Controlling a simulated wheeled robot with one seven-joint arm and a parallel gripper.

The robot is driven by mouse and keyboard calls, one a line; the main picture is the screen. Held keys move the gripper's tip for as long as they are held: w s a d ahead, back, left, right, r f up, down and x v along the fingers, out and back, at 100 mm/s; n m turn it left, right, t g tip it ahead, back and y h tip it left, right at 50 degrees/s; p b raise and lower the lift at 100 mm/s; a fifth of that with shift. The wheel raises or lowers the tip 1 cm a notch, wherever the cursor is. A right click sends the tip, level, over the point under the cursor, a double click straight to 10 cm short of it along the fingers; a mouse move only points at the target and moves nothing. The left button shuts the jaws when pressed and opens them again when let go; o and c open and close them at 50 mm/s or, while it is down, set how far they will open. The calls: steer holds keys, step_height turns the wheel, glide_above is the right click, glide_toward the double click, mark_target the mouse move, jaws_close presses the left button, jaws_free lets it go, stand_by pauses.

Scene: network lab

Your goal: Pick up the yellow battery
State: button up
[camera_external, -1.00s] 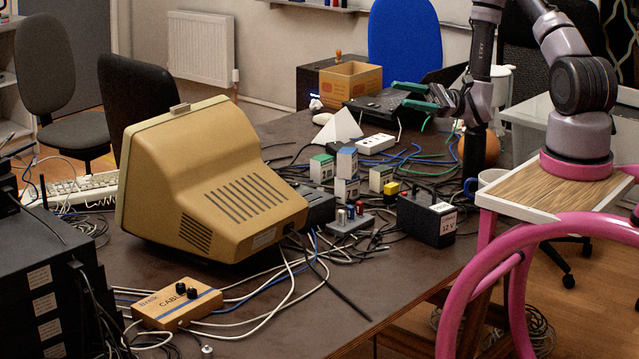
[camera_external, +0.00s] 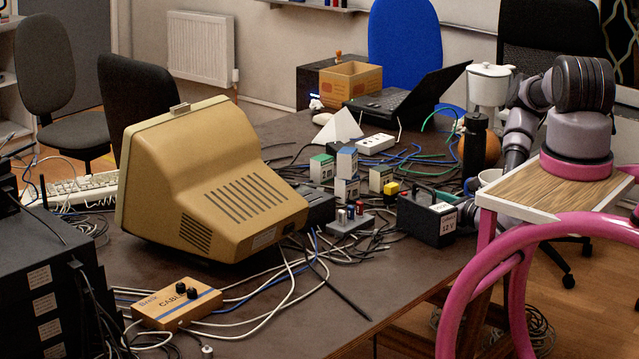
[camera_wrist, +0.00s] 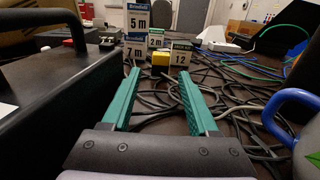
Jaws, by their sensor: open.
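The yellow battery (camera_external: 391,188) is a small yellow block on the cluttered table, left of the black 12 V box. In the wrist view the yellow battery (camera_wrist: 160,61) shows ahead, between the two green fingertips in the picture and in front of the small labelled boxes. My gripper (camera_wrist: 160,76) is open and empty, low over the cables, pointing at the battery with a gap before it.
The black 12 V box (camera_external: 428,219) stands close on the left of my gripper in the wrist view (camera_wrist: 50,85). Several labelled boxes (camera_external: 347,163) stand behind the battery. A blue-handled mug (camera_wrist: 296,118) is at the right. Loose cables (camera_wrist: 245,92) cover the table.

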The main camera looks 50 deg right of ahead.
glide_toward(391, 194)
steer(key=w+r, duration=0.1)
steer(key=w+d+r, duration=0.1)
steer(key=w, duration=0.1)
steer(key=shift+w+d+r, duration=0.1)
steer(key=shift+d, duration=0.1)
steer(key=shift+w+d, duration=0.15)
steer(key=shift+w, duration=1.1)
steer(key=shift+w+d, duration=0.2)
steer(key=shift+w, duration=1.1)
jaws_close()
